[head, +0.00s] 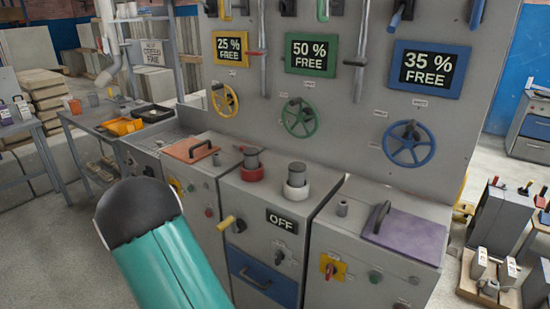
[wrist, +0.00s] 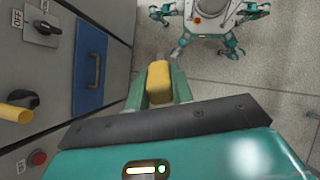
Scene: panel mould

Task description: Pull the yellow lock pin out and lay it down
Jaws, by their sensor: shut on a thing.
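In the wrist view my gripper (wrist: 159,88) is shut on a yellow block-like piece, which I take to be the yellow lock pin (wrist: 158,78). It sits between the two green fingers, clear of the cabinet front and over the floor. Its lower end is hidden by the fingers and the dark edge of my wrist. In the head view my teal forearm hides the gripper and this piece. Another yellow cylindrical handle (head: 228,222) sticks out of the middle cabinet, left of the OFF sign (head: 282,221); it also shows in the wrist view (wrist: 15,113).
The middle cabinet has a blue drawer (head: 263,277) below the sign. An orange lid (head: 190,149) and a purple lid (head: 403,234) lie on the cabinets either side. A side table (head: 90,118) with trays stands at the left. Bare floor (head: 65,245) shows at lower left.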

